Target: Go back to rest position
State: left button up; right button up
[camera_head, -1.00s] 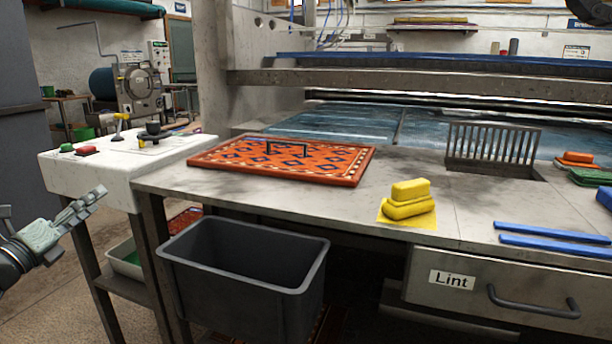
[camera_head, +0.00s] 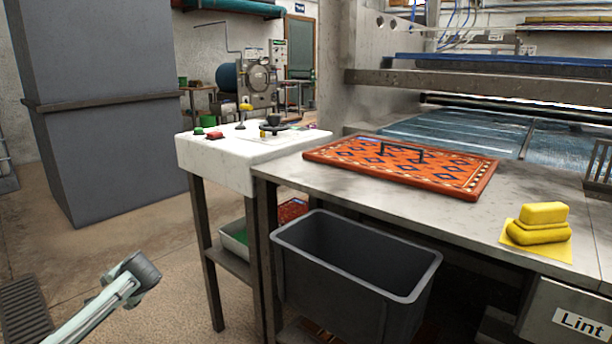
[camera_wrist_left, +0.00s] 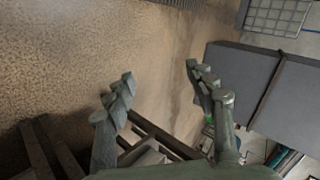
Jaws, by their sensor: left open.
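My left gripper (camera_wrist_left: 163,88) is open, with its two fingers spread wide in the left wrist view. Nothing is between the fingers, and bare brown floor shows beyond them. My right gripper is in neither view.
A white control stand (camera_head: 220,159) and a grey table (camera_head: 290,171) bear an orange patterned rug panel (camera_head: 455,176) and yellow sponges (camera_head: 541,222). A dark bin (camera_head: 365,287) stands below. A grey pillar (camera_head: 110,150) rises at left; floor between is open.

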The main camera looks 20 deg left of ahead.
pick_arm(q)
jog(key=s+d+f+m+t+h, duration=0.1)
jog(key=s+d+f+h, duration=0.15)
jog(key=d+f, duration=0.45)
jog(key=s+d+f+m+h, duration=0.1)
jog(key=s+d+f, duration=0.3)
jog(key=d, duration=0.8)
jog(key=s+d+h, duration=0.2)
jog(key=s+d, duration=0.4)
jog(key=d, duration=0.3)
jog(key=s+d+h, duration=0.2)
jog(key=s+d, duration=0.4)
jog(key=d, duration=0.3)
notch_tip(320, 180, down, 7)
jog(key=p, duration=0.3)
jog(key=shift+w+d+f+n+h, duration=0.15)
jog(key=shift+w+d+n+h, duration=0.15)
jog(key=shift+w+h, duration=0.15)
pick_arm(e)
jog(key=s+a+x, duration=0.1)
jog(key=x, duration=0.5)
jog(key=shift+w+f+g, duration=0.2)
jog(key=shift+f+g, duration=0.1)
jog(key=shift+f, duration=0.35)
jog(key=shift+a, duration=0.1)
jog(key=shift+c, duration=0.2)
